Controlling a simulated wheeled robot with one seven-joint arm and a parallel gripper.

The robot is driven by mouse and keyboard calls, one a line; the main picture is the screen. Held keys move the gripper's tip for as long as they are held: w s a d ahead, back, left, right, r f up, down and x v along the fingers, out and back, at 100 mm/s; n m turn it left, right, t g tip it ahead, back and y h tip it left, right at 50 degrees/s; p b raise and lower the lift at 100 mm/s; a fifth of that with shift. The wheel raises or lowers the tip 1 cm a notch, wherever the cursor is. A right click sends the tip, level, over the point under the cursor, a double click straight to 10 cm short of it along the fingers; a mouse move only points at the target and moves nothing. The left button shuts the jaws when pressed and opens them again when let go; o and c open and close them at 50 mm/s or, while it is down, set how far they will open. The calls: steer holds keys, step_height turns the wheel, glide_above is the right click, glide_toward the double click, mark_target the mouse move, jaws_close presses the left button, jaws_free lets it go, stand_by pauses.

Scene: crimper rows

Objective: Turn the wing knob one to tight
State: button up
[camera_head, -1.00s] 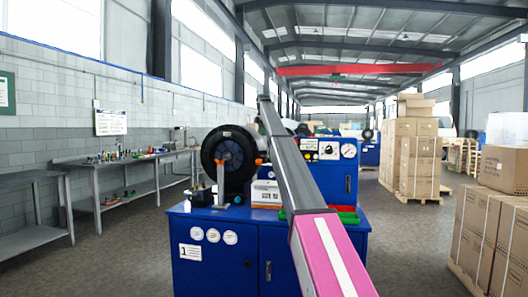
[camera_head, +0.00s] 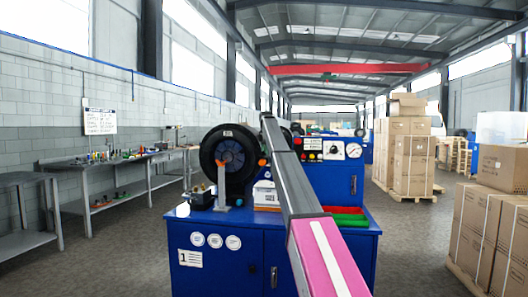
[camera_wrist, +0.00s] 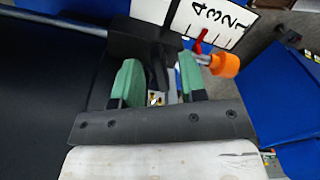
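In the wrist view my gripper (camera_wrist: 159,88) has its two green fingers apart. A dark, thin piece (camera_wrist: 157,70) hangs from a black block (camera_wrist: 140,38) into the gap between them. I cannot tell whether it is the wing knob or whether the fingers touch it. To the right, an orange knob (camera_wrist: 226,64) on a metal shaft lies outside the fingers, beside a white scale (camera_wrist: 215,18) and a red pointer (camera_wrist: 199,42). In the head view, the blue crimper marked 1 (camera_head: 220,265) carries a black ring head (camera_head: 213,140); my arm hides my gripper there.
A control panel (camera_head: 330,149) with buttons and a gauge stands at the crimper's right, with red and green trays (camera_head: 348,218) in front. Work benches (camera_head: 70,165) line the left wall. Stacked cartons (camera_head: 490,215) stand at right, with open floor between.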

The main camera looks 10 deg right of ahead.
jaws_close()
steer(key=shift+s+m, duration=0.1)
steer(key=shift+m, duration=2.6)
jaws_free()
